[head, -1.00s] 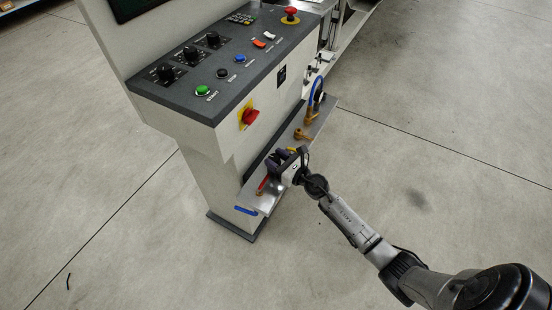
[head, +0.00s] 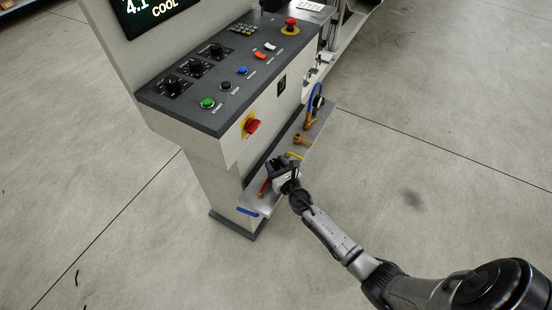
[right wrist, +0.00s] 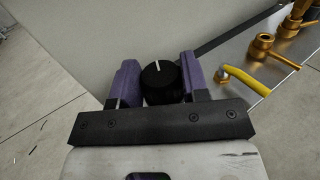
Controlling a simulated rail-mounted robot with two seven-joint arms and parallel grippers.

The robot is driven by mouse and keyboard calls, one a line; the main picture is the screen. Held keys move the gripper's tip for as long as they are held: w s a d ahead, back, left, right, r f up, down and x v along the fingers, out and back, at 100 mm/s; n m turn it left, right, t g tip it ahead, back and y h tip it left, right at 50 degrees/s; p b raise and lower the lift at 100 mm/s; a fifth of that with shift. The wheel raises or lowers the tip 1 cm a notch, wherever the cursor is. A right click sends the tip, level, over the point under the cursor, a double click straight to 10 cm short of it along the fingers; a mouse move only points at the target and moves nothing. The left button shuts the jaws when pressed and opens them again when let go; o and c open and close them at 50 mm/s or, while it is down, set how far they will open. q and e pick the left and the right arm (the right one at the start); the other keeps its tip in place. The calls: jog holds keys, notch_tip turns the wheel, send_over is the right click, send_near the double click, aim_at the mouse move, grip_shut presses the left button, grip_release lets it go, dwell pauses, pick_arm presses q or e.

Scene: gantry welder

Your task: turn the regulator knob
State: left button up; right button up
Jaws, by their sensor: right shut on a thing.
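The regulator knob (right wrist: 160,82) is black and round with a white pointer line, which points up and slightly left in the right wrist view. It sits between the two purple fingers of my right gripper (right wrist: 155,80), which is shut on it. In the head view my right gripper (head: 277,166) is at the small metal shelf (head: 262,202) on the front of the machine, and it hides the knob there. My left gripper is not in view.
A yellow-handled valve (right wrist: 244,80) and brass fittings (right wrist: 275,47) stand close right of the gripper. Above the shelf are a red rotary switch (head: 251,126) and the control panel (head: 225,92) with knobs and buttons. Open floor lies right.

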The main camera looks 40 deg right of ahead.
jog(key=m+h, duration=0.1)
jog(key=m+g+h+p, duration=0.1)
jog(key=h, duration=0.1)
jog(key=shift+a+r+h, duration=0.1)
jog(key=shift+a+h, duration=0.05)
jog(key=shift+h, duration=0.15)
jog(key=shift+m+g+h, duration=0.3)
jog(key=shift+m+h, duration=0.1)
jog(key=shift+m, duration=0.1)
jog(key=shift+h, duration=0.3)
jog(key=o, duration=0.9)
